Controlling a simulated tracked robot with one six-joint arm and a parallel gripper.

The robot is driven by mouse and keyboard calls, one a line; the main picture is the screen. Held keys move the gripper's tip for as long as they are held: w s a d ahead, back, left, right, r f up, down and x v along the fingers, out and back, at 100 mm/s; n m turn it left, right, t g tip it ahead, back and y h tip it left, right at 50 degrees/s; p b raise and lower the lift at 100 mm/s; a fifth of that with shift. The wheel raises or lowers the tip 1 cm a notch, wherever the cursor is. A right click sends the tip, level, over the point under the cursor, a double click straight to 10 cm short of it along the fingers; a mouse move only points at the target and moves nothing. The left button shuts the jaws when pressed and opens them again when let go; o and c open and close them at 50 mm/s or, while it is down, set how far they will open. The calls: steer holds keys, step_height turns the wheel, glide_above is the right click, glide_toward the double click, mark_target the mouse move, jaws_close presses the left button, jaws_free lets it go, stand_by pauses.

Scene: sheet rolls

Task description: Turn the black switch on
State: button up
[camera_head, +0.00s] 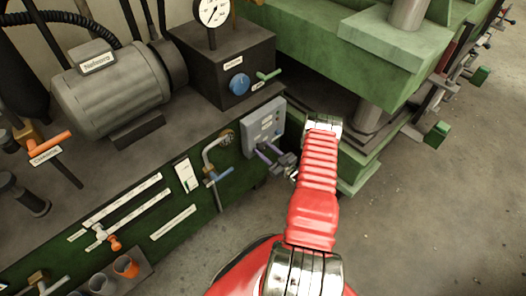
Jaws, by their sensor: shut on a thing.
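A grey control box (264,124) with small fittings on its face is mounted on the front of the green machine base, left of my red arm. My gripper (263,149) is at the lower part of this box. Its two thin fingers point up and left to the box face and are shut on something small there. This appears to be the black switch, but the fingers cover it, and its position cannot be read.
A blue-handled pipe (217,176) runs just left of the box. A dark block with a blue knob (239,83) and a gauge (212,11) stands above it. A green press (384,45) rises close to the right. The floor (440,215) at right is clear.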

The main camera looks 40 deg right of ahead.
steer(key=shift+a, duration=0.15)
steer(key=m, duration=0.4)
steer(key=shift+f+m, duration=0.1)
steer(key=shift+m, duration=0.2)
steer(key=m, duration=0.4)
steer(key=shift+m, duration=0.3)
steer(key=m, duration=0.4)
steer(key=shift+m, duration=2.3)
steer(key=o, duration=1.1)
steer(key=shift+c, duration=0.2)
steer(key=shift+d, duration=0.2)
